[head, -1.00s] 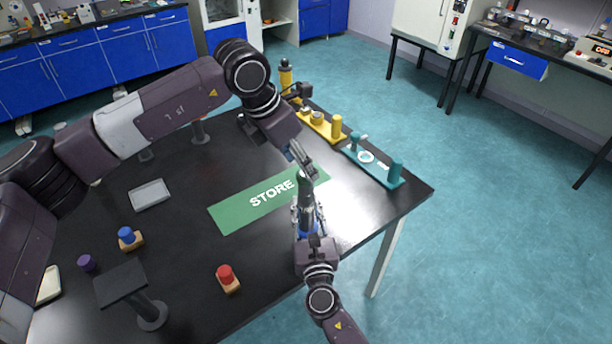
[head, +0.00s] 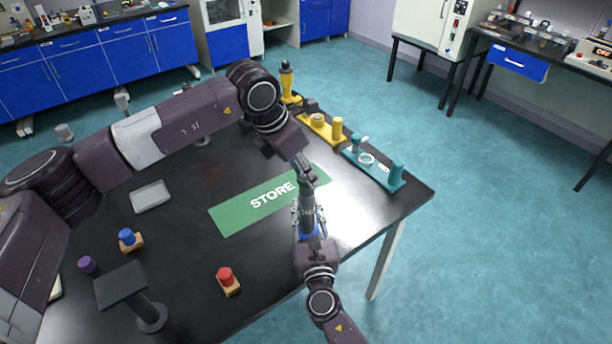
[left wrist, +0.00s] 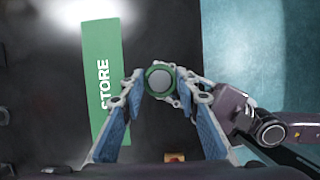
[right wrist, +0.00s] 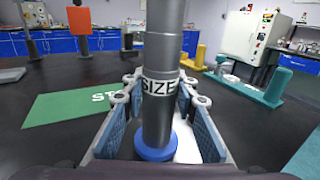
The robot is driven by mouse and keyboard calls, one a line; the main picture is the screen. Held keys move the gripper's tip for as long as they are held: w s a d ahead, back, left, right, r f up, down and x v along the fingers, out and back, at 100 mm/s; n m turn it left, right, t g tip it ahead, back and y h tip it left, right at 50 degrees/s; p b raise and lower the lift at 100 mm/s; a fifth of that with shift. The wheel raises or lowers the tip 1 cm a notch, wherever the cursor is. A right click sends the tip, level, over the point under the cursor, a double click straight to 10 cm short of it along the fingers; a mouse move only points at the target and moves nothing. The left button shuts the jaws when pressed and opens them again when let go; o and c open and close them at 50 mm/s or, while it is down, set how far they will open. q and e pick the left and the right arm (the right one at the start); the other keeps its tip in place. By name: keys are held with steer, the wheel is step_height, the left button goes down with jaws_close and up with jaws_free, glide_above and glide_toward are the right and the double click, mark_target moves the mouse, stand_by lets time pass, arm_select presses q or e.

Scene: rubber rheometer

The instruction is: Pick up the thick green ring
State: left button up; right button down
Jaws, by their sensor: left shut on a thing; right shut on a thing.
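A thick green ring (left wrist: 149,80) shows in the left wrist view, around the round grey top (left wrist: 160,82) of an upright post. My left gripper (left wrist: 160,76) is above the post, its fingertips closed in on both sides of the ring. In the head view the left gripper (head: 305,172) hides the ring. The grey post (right wrist: 158,120) with a "SIZE" label and a blue base (right wrist: 157,149) stands between the fingers of my right gripper (right wrist: 155,84), which is shut on it. The right gripper (head: 308,215) is lower in the head view.
A green STORE mat (head: 235,213) lies left of the post. Yellow (head: 320,127) and teal (head: 372,170) holders line the table's far right edge. Red (head: 225,275) and blue (head: 126,235) knobs, a purple piece (head: 87,264) and a grey tray (head: 150,196) are left.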

arm_select(q)
step_height(320, 180, up, 15)
arm_select(e)
steer(key=shift+f, duration=0.1)
stand_by(0.9)
steer(key=c, duration=1.5)
jaws_free()
steer(key=shift+o, duration=0.2)
